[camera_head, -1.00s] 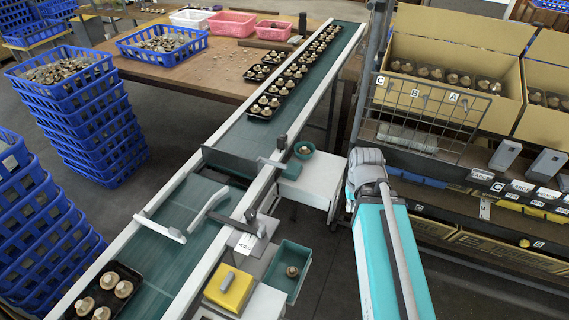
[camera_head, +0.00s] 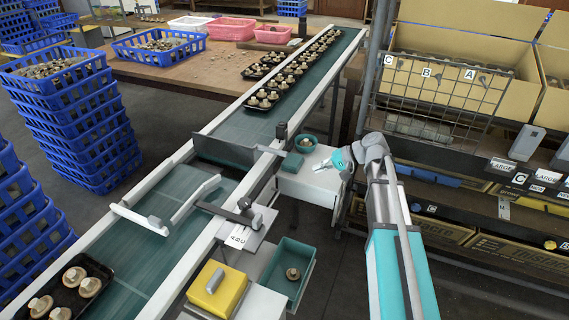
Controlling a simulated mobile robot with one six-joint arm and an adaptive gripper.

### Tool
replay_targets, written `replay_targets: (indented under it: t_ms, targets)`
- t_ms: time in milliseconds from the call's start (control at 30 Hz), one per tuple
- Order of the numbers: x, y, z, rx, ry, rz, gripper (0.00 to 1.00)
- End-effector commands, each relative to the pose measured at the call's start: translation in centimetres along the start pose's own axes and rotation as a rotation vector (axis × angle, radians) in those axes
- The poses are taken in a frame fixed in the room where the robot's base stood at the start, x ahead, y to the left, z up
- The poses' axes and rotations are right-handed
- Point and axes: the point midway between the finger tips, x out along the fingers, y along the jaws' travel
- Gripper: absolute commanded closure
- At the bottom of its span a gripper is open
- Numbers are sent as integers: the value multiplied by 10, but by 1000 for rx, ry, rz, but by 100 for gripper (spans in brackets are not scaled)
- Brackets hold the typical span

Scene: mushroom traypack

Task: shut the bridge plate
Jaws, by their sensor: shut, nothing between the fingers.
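A dark plate (camera_head: 222,150), which looks like the bridge plate, stands tilted up across the green conveyor between its upper and lower belts. A dark gap shows below it. A small grey-teal tab (camera_head: 292,164) sticks out beside the conveyor's right rail, near the plate's right end; I cannot tell whether it joins the plate. My gripper (camera_head: 319,166) is shut and empty, pointing left over a white box (camera_head: 318,187). It is to the right of the tab and appears apart from it.
A dark post (camera_head: 281,132) stands at the right rail. A white guide arm (camera_head: 194,200) crosses the lower belt. A yellow box (camera_head: 216,289) and green tray (camera_head: 289,270) are nearer. A shelf rack (camera_head: 450,165) limits room at right.

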Motion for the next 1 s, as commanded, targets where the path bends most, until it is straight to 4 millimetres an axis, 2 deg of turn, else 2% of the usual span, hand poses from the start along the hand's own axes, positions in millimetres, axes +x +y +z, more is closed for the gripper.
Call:
replay_targets:
  t_ms: [33, 200, 433, 633, 1000]
  targets:
    - [8, 9, -17, 6, 0, -55, 100]
    - [12, 4, -51, 23, -2, -252, 100]
    - [6, -2, -87, 37, -6, -470, 100]
    - [-1, -6, -101, 43, -9, -565, 100]
    - [-3, -9, -102, 43, -10, -581, 100]
